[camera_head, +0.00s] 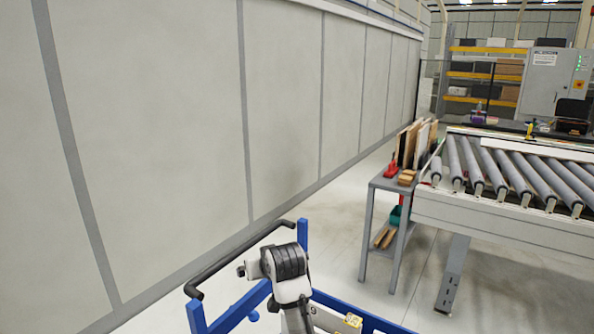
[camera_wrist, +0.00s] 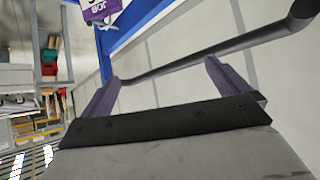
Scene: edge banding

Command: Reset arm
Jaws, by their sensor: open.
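My gripper (camera_wrist: 161,72) shows in the wrist view with its two purple-grey fingers spread wide apart. I see nothing held between them. A dark handle bar (camera_wrist: 190,62) runs across the view past the fingertips; I cannot tell how far beyond them it lies. In the head view, part of my white and black arm (camera_head: 287,270) rises at the bottom centre, beside a blue frame (camera_head: 303,240) with a black handle (camera_head: 225,263). The gripper cannot be made out in the head view.
A pale panelled wall (camera_head: 180,130) runs along the left. A grey stand (camera_head: 385,182) with boards and a red tool stands beside a roller conveyor (camera_head: 500,215) at right. Shelves (camera_head: 485,75) and a grey cabinet (camera_head: 548,80) are behind. Floor between frame and stand is clear.

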